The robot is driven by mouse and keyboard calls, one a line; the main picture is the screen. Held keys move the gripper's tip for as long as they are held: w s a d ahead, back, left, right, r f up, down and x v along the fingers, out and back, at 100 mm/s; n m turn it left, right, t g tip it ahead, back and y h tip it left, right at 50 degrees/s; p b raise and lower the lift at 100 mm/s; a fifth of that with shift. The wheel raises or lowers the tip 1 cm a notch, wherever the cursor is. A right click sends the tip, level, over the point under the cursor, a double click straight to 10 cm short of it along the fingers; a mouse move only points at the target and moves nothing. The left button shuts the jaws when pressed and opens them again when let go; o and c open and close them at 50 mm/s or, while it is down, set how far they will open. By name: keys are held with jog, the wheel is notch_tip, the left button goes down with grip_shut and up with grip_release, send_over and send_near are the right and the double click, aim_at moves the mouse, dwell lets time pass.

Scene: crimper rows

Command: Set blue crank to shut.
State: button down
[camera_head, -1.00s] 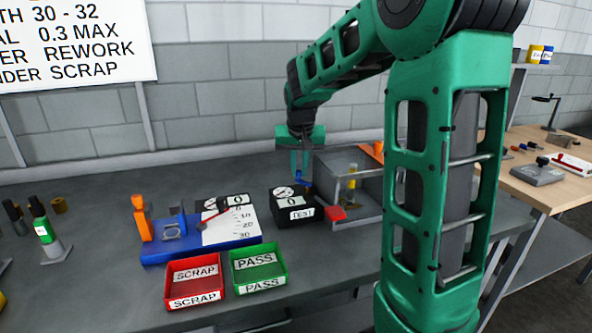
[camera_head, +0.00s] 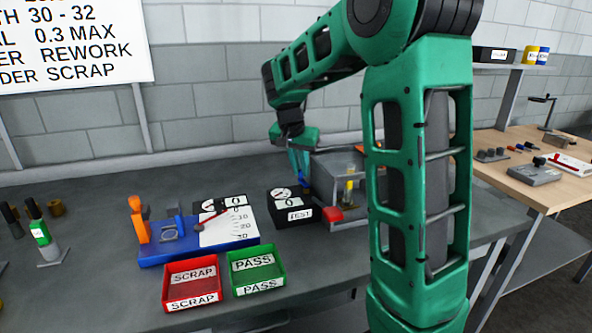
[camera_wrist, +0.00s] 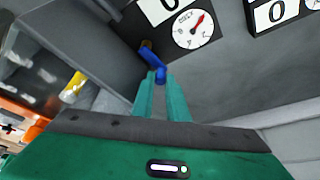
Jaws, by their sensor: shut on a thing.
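The blue crank (camera_wrist: 151,60) shows in the wrist view as a small bent handle on a brass-coloured pivot, beside the tester with a round dial. My gripper (camera_wrist: 159,83) is shut on the free end of the crank, with its teal fingertips around it. In the head view my gripper (camera_head: 300,166) reaches down behind the black TEST box (camera_head: 294,214), close to the clear-sided housing (camera_head: 325,175). The crank is mostly hidden there by the fingers and the box.
A red block (camera_head: 332,214) sits at the front of the clear housing. A blue gauge fixture (camera_head: 200,250) with an orange lever stands left of the TEST box. The red SCRAP tray (camera_head: 192,284) and green PASS tray (camera_head: 257,272) lie in front. The bench at far left holds several tools.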

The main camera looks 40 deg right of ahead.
jog(key=shift+d+r+m, duration=0.1)
jog(key=shift+m, duration=0.3)
jog(key=c, duration=1.7)
grip_release()
jog(key=shift+c, duration=0.2)
